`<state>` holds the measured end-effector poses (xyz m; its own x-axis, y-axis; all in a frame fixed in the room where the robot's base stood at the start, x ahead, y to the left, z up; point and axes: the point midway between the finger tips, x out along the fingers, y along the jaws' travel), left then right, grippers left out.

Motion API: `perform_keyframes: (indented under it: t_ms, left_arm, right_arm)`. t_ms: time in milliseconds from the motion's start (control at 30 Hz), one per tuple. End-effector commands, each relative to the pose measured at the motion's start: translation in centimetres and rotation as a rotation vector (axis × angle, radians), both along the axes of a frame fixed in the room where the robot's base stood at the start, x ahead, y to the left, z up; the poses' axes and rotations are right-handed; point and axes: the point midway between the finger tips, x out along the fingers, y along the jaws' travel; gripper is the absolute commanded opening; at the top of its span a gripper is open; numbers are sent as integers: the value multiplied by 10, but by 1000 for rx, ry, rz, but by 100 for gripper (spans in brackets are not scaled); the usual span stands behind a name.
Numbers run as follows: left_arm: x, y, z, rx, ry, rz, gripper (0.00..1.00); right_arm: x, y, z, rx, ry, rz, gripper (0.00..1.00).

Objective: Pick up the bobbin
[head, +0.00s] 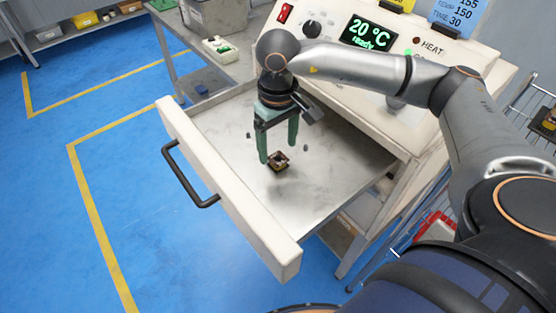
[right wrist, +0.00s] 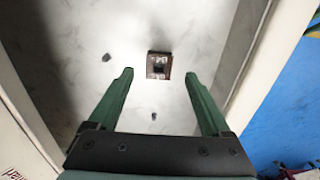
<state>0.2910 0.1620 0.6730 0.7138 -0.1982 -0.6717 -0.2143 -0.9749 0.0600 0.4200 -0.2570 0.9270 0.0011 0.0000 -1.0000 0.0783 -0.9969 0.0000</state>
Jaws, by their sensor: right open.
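The bobbin (head: 278,161) is a small brown, squarish piece with a dark centre, lying on the metal floor of the open drawer (head: 325,185). My right gripper (head: 279,156) has green fingers, is open, and points down into the drawer close to the bobbin. In the right wrist view nothing is between the fingers of the right gripper (right wrist: 162,80). My left gripper is not in view.
The drawer's white front (head: 228,190) with a black handle (head: 190,178) bounds it on the left. Small dark bits lie on the drawer floor. Behind stands a white machine panel with a green display (head: 369,33). A grey table is at the back.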

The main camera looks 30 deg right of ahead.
Motion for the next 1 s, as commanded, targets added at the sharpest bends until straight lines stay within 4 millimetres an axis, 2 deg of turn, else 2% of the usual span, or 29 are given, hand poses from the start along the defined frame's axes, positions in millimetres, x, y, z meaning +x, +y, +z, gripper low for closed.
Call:
perform_keyframes:
  t_ms: [233,533,1000]
  left_arm:
    - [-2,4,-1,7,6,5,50]
    - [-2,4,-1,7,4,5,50]
    - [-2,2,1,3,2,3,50]
  right_arm:
    - [1,-1,-36,1,3,0,82]
    - [1,-1,-42,1,1,1,82]
    - [2,-1,-42,1,1,1,31]
